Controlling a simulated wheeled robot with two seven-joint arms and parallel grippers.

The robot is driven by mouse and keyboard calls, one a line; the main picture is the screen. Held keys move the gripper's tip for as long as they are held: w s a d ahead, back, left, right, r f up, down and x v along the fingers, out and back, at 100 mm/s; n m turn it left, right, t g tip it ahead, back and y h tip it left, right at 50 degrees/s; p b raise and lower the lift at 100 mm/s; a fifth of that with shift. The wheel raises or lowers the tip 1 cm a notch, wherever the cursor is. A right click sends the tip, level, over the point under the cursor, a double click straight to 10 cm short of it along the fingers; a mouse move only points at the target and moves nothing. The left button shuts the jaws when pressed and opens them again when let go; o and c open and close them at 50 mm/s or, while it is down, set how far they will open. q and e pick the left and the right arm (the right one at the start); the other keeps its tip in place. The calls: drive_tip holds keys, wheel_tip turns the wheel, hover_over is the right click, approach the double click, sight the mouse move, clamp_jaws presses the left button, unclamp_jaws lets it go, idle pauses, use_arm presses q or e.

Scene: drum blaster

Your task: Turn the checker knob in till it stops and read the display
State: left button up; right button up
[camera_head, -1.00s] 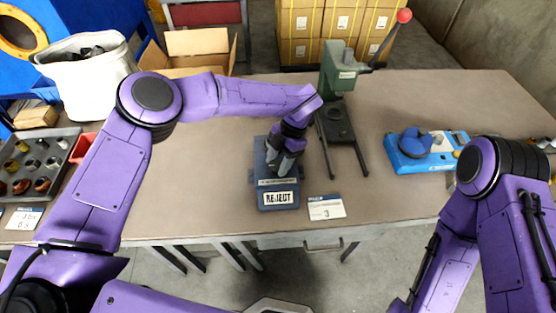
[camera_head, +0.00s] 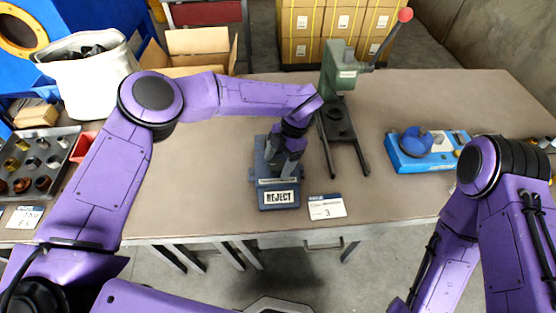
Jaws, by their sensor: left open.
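The checker (camera_head: 263,183) is a dark blue-grey block on the bench, with a white plate reading "REJECT" (camera_head: 279,198) on its front. My left gripper (camera_head: 278,172) points down over the checker from above. It is open, with its fingers at the top of the checker. The knob is hidden behind the fingers and wrist, so I cannot tell whether they touch it. My right arm (camera_head: 478,165) shows at the right edge; its gripper is out of view.
A white card marked "3" (camera_head: 326,207) lies right of the checker. A green press (camera_head: 338,68) with a red-tipped lever stands behind. A blue device (camera_head: 424,163) sits at right. A parts tray (camera_head: 68,148) is at left. The bench between is clear.

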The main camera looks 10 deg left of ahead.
use_arm(q)
drive_tip(key=b+v, duration=0.2)
drive_tip(key=v, duration=0.8)
drive_tip(key=shift+r, duration=0.25)
